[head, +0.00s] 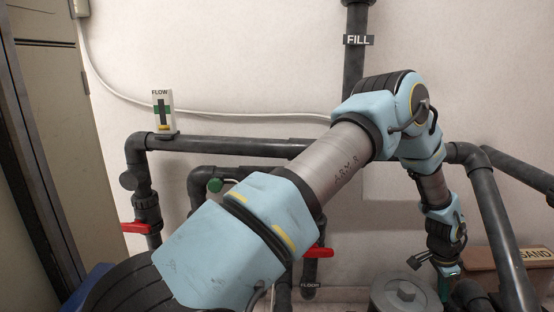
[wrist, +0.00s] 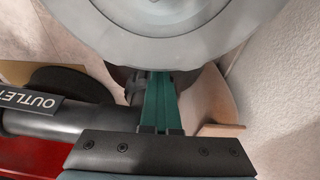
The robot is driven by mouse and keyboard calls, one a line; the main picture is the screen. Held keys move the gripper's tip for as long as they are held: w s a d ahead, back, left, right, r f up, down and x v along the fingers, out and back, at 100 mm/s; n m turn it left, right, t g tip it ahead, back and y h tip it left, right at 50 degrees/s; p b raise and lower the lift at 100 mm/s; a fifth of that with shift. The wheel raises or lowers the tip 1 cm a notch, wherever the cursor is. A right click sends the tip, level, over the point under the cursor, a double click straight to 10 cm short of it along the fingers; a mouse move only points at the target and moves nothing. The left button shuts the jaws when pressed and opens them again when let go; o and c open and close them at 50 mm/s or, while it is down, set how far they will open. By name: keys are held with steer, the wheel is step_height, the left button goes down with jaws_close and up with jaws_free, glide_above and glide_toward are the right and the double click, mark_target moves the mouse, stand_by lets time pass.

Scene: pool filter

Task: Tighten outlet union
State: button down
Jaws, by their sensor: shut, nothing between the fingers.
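My gripper (wrist: 158,103) has teal fingers that are pressed together with nothing between them. In the wrist view the fingertips are beside a dark ridged collar (wrist: 134,88), which looks like the outlet union at the end of a black pipe (wrist: 55,122). I cannot tell whether the fingers touch it. The pipe carries a tag reading OUTLET (wrist: 28,101). In the head view my gripper (head: 444,287) is low at the right, pointing down, beside a dark rounded fitting (head: 469,295). The union's far side is hidden by the fingers and a large grey disc.
The large grey disc (wrist: 165,25) overhangs close above the fingertips. In the head view a grey lidded canister (head: 393,294) stands left of my gripper and a SAND box (head: 512,265) right. Black pipes, red valve handles (head: 136,228) and a flow gauge (head: 163,113) line the wall.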

steer(key=shift+r, duration=0.1)
steer(key=shift+w+a+p, duration=0.1)
steer(key=shift+a+p, duration=0.25)
steer(key=p+v, duration=0.2)
steer(key=d+p+v, duration=0.1)
steer(key=p+v, duration=0.1)
steer(key=v, duration=0.1)
steer(key=shift+r, duration=0.45)
